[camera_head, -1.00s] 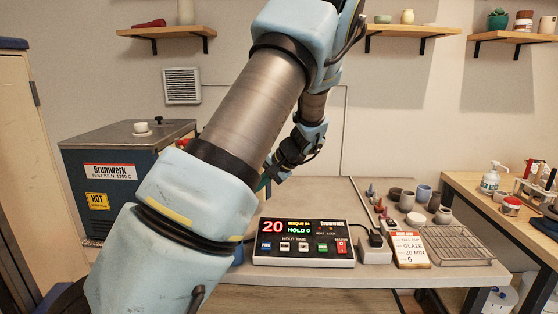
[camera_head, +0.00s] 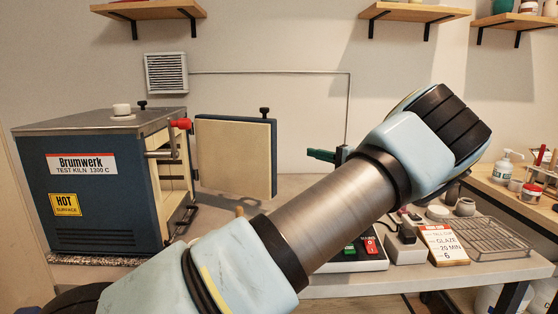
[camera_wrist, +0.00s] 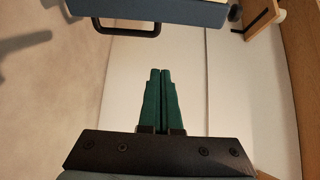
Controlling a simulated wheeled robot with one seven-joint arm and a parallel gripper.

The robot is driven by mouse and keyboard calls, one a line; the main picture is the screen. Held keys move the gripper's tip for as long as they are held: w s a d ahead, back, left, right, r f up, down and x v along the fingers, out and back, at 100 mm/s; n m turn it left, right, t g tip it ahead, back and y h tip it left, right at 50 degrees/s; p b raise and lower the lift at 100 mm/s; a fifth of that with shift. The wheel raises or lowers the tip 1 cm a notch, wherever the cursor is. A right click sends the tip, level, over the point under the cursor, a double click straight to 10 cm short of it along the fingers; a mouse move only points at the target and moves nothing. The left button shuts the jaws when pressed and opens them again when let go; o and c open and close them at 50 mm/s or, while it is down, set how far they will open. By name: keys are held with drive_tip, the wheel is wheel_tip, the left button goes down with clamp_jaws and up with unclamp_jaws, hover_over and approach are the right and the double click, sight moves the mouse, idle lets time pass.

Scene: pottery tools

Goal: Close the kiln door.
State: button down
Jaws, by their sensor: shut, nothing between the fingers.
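The kiln (camera_head: 95,190) is a dark blue box with a grey top at the left of the head view. Its right side shows a cream opening. The kiln door (camera_head: 236,158) stands open to the right of it, with its cream inner face in view and a blue edge. My gripper (camera_head: 314,155) has green fingers and is right of the door, apart from it in the picture. In the wrist view the fingers of my gripper (camera_wrist: 160,72) are together and empty. A blue panel with a black handle (camera_wrist: 128,30), probably the door, crosses the top there.
A red-knobbed part (camera_head: 181,124) sticks out at the kiln's front edge. My arm crosses the front of the table and partly hides the controller (camera_head: 360,250).

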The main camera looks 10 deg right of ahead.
drive_tip(key=w+a+p, duration=0.5)
drive_tip(key=a+p, duration=0.2)
drive_tip(key=a, duration=0.1)
idle(0.4)
drive_tip(key=shift+a+f, duration=0.1)
drive_tip(key=shift+f, duration=0.05)
